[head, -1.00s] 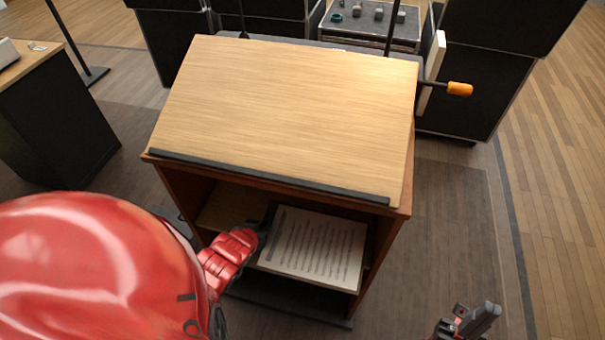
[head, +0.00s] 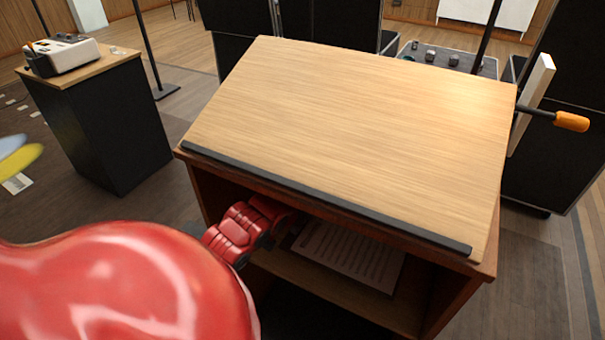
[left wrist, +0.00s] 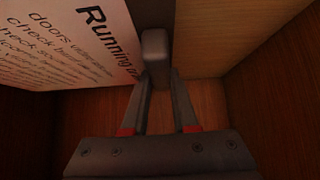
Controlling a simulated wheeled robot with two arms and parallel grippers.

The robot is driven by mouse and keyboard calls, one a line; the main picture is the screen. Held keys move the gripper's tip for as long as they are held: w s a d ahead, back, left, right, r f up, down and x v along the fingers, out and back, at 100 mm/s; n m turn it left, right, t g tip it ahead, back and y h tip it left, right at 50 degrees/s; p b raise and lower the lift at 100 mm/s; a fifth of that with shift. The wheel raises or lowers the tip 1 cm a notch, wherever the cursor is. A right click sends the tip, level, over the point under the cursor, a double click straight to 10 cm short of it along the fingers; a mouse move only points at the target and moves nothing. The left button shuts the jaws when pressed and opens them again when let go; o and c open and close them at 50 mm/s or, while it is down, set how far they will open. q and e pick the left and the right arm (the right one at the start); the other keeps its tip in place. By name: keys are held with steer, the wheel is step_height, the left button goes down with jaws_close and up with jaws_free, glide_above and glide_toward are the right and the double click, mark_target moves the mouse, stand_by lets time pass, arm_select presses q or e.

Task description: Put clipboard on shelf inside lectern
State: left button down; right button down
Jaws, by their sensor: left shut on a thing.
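The clipboard (head: 348,255), with a white printed sheet, is inside the open front of the lectern (head: 360,130), above the pale wooden shelf (head: 325,288). Its far part is hidden under the sloped top. My left gripper (head: 287,218) reaches into the opening from the left; its fingertips are hard to see there. In the left wrist view, the gripper (left wrist: 158,82) is shut on the clipboard's grey clip (left wrist: 155,48), with the sheet (left wrist: 65,42) to the left. I cannot tell whether the clipboard touches the shelf. My right gripper is out of view.
The lectern's dark front lip (head: 320,198) overhangs the opening, and wooden side walls bound it. An orange-handled rod (head: 571,121) sticks out at the right. A black side table (head: 105,125) stands at the left.

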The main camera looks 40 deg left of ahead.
arm_select(q)
steer(key=w+a, duration=0.3)
steer(key=shift+w+a+f, duration=0.1)
steer(key=shift+w, duration=0.1)
step_height(320, 180, down, 4)
steer(key=shift+r, duration=0.2)
steer(key=c, duration=0.7)
jaws_free()
steer(key=shift+b, duration=0.3)
steer(key=shift+r, duration=0.1)
